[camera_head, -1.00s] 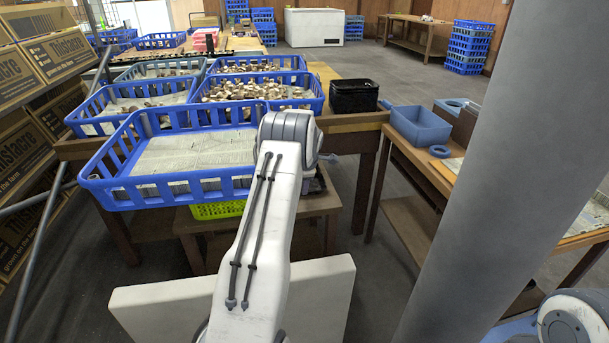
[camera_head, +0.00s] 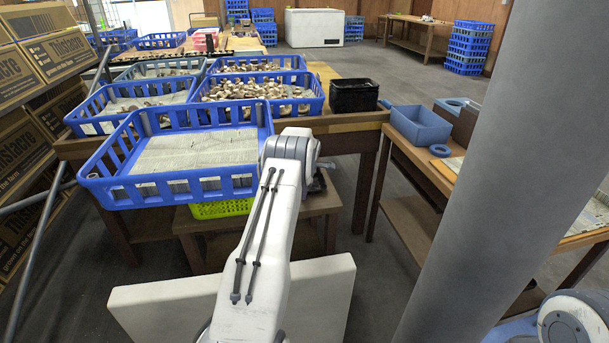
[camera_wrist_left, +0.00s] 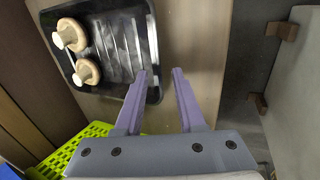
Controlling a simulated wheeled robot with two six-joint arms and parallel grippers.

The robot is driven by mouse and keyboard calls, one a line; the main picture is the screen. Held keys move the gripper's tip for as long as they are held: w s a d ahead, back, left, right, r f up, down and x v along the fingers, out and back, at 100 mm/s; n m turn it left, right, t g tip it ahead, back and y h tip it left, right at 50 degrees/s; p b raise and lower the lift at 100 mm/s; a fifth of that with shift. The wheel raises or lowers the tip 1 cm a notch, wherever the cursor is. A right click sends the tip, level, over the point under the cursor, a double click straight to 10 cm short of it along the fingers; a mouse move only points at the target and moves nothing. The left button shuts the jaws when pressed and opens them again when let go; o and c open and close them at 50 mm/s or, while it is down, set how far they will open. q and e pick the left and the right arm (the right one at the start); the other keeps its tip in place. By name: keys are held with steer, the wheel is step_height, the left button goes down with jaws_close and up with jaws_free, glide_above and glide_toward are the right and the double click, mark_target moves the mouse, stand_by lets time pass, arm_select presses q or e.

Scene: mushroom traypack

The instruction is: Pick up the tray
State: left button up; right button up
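The black tray (camera_wrist_left: 118,48) lies on a wooden surface (camera_wrist_left: 196,40) in the left wrist view. Two pale mushrooms sit at its left side, an upper one (camera_wrist_left: 70,35) and a lower one (camera_wrist_left: 87,72). My left gripper (camera_wrist_left: 160,74) is open, with two purple fingers apart. Its left fingertip overlaps the tray's right edge in the picture; its right fingertip is over bare wood. I cannot tell whether either touches. In the head view my left arm's wrist hides most of this spot. My right gripper is not in view.
A blue crate with a paper liner (camera_head: 96,190) stands just left of my left arm, above a green crate (camera_head: 222,209). Crates of mushrooms (camera_head: 262,88) and a black box (camera_head: 354,96) stand behind. A side table at right carries a blue bin (camera_head: 420,126).

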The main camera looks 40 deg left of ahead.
arm_select(q)
steer(key=shift+f, duration=0.2)
stand_by(0.3)
jaws_close()
